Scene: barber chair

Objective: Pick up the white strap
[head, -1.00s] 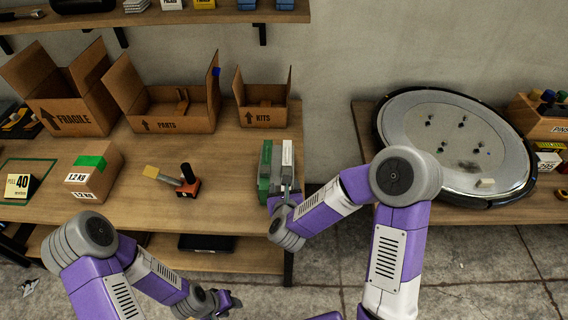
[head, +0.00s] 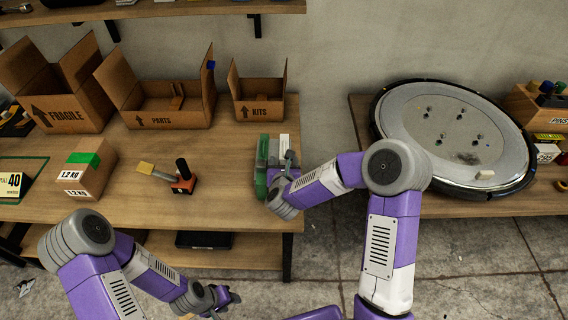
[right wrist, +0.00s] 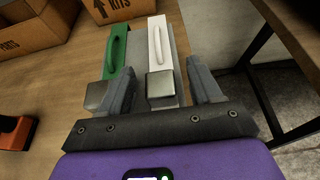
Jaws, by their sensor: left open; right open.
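The white strap (right wrist: 159,48) lies along the right side of the table, a long white bar with a raised loop and a grey metal block at its near end. It also shows in the head view (head: 285,141), partly hidden by my arm. The green strap (right wrist: 116,45) lies just left of it and also shows in the head view (head: 262,155). My right gripper (right wrist: 163,85) is open, its fingers on either side of the white strap's near end; the left finger is between the two straps. I cannot tell whether they touch. My left gripper (head: 226,298) is open and empty in front of the table.
The KITS box (head: 258,112) stands behind the straps, with the PARTS box (head: 155,121) to its left. An orange-and-black tool (head: 184,180) lies left of the straps. The table's right edge is close, with a gap before a second table holding a large round device (head: 455,140).

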